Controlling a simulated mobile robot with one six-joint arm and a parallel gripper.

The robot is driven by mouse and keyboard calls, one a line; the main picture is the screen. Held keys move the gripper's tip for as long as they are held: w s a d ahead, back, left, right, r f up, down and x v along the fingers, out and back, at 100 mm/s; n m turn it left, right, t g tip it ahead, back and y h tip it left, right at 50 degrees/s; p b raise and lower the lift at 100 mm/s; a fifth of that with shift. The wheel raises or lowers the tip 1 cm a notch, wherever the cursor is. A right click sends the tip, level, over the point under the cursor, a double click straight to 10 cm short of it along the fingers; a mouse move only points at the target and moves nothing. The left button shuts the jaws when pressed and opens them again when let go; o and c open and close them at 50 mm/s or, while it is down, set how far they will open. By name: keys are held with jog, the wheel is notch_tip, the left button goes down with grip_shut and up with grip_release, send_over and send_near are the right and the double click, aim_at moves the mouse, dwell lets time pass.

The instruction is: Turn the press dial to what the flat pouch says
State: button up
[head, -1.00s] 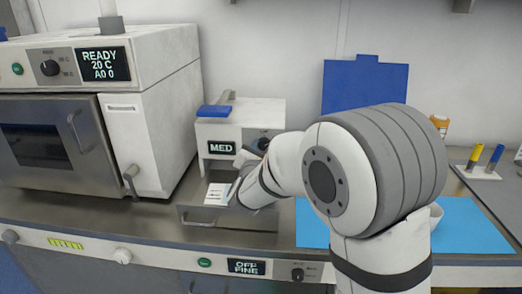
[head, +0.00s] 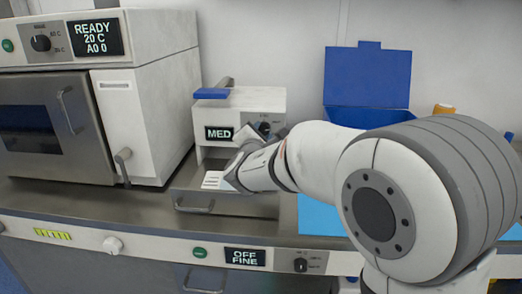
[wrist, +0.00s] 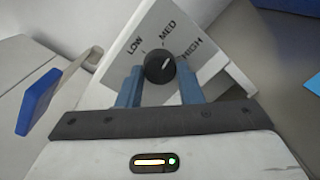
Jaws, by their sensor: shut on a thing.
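The white press (head: 222,152) stands at the back, and its small screen reads MED. Its black dial (wrist: 157,69) shows in the wrist view, with LOW, MED and HIGH printed around it. The dial's white mark points up and right, between MED and HIGH. My gripper (wrist: 160,72) is shut on the dial, one blue finger on each side. In the head view my gripper (head: 254,137) partly covers the dial. A flat white thing (head: 212,180), perhaps the pouch, lies at the press's front tray, partly hidden by my arm. Its print is too small to read.
A steel-doored unit (head: 150,130) reading READY 20 C stands close on the left. The press has a blue-handled lever (head: 211,93). A blue bin (head: 367,80) stands behind my arm. A lower panel screen (head: 245,257) reads OFF FINE.

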jog(key=m+b, duration=0.2)
jog(key=b, duration=0.2)
jog(key=m+b, duration=0.2)
jog(key=b, duration=0.2)
jog(key=shift+f, duration=0.4)
jog(key=m+b, duration=0.1)
jog(key=b, duration=0.1)
jog(key=m+b, duration=0.1)
jog(key=b, duration=0.1)
jog(key=shift+r+m+y, duration=0.2)
jog(key=shift+m+y, duration=0.1)
jog(key=shift+m, duration=0.1)
jog(key=shift+r+m+g+b, duration=0.15)
jog(key=shift+m+g+b, duration=0.25)
jog(key=shift+b, duration=0.45)
jog(key=shift+r, duration=0.1)
jog(key=o, duration=1)
jog(key=shift+c, duration=0.2)
jog(key=shift+s, duration=0.1)
jog(key=s, duration=0.7)
jog(key=shift+s+a+r, duration=0.25)
jog(key=shift+s, duration=0.05)
